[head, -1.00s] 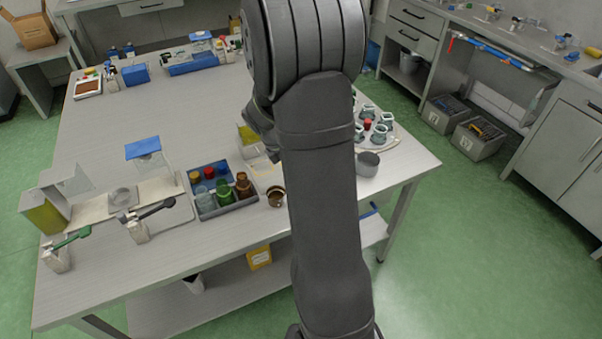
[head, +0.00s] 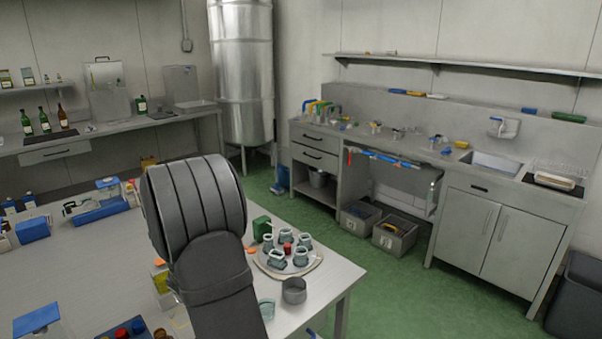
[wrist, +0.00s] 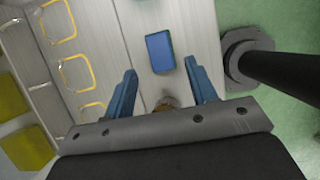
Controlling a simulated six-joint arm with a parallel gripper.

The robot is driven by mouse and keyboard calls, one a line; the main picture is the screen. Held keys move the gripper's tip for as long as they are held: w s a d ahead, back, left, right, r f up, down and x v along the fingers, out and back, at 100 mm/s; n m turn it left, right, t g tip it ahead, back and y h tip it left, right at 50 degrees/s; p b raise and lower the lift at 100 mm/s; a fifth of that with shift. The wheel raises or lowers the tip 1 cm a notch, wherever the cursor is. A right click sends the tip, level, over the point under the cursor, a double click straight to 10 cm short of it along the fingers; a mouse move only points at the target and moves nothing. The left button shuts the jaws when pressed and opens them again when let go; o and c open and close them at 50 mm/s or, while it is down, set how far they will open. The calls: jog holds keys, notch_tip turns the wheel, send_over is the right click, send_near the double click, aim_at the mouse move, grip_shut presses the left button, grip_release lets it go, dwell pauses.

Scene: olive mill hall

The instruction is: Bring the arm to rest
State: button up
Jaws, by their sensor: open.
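My gripper (wrist: 160,67) shows in the wrist view with its two blue fingers spread apart. Nothing is clasped between the fingers. A blue block (wrist: 160,52) lies on the pale surface beyond the fingertips, apart from them. A small brownish round thing (wrist: 166,102) shows low between the fingers, partly hidden by the gripper body. In the head view, my grey arm rises in front of the worktable (head: 95,260), and my gripper is not visible there.
A round tray (head: 308,268) with several glass cups stands at the table's right end, with a metal cup (head: 293,290) beside it. Yellow-outlined squares (wrist: 76,72) lie left in the wrist view. A sink counter (head: 470,173) stands right, past open green floor (head: 400,290).

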jog(key=x, duration=0.5)
jog(key=shift+w, duration=0.1)
jog(key=shift+r, duration=1.8)
